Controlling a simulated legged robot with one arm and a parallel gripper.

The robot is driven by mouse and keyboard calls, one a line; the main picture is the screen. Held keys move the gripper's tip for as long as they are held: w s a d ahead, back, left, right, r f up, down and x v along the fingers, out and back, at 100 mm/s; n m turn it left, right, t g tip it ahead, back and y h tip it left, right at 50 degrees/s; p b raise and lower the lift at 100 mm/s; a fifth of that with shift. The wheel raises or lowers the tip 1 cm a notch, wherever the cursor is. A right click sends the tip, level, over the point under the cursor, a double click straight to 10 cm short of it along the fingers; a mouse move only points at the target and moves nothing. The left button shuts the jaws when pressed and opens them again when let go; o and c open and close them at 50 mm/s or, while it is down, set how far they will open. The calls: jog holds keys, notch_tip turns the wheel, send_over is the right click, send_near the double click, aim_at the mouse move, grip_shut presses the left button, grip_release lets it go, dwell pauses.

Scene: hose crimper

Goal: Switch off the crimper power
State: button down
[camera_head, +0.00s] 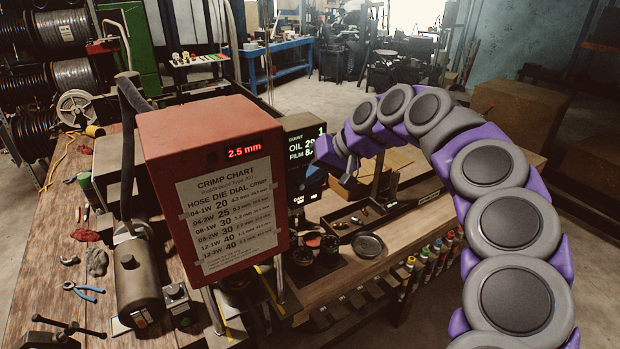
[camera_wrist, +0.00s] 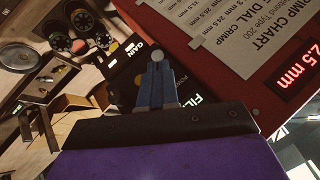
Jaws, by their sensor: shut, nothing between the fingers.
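The crimper's red head (camera_head: 212,185) stands on the workbench, with a lit red "2.5 mm" readout (camera_head: 245,151) and a crimp chart (camera_head: 228,217) on its front. It also shows tilted in the wrist view (camera_wrist: 257,100). A black monitor with "COUNT", "OIL" and "FILM" lines (camera_head: 303,150) is lit behind its right side. My gripper (camera_wrist: 157,62) is shut and empty, in front of a dark panel marked "GAIN" and "FIL" (camera_wrist: 128,68). In the head view its fingers are hidden at the arm's end beside the monitor. I cannot pick out a power switch for certain.
A small control box with knobs (camera_head: 178,298) sits left of the crimper's base, beside a dark cylinder (camera_head: 138,285). Blue-handled pliers (camera_head: 84,291) lie on the bench. Colored bottles (camera_head: 425,253) line the front edge.

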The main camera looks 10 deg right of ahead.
jog(key=t+b, duration=0.1)
jog(key=b, duration=0.1)
jog(key=f+t+y+b, duration=0.1)
jog(key=b, duration=0.1)
jog(key=s+f+n+t+b, duration=0.1)
jog(key=b, duration=0.1)
jog(key=shift+d+y, duration=0.25)
jog(key=shift+y, duration=0.05)
jog(key=shift+r, duration=0.15)
jog(key=shift+r, duration=0.7)
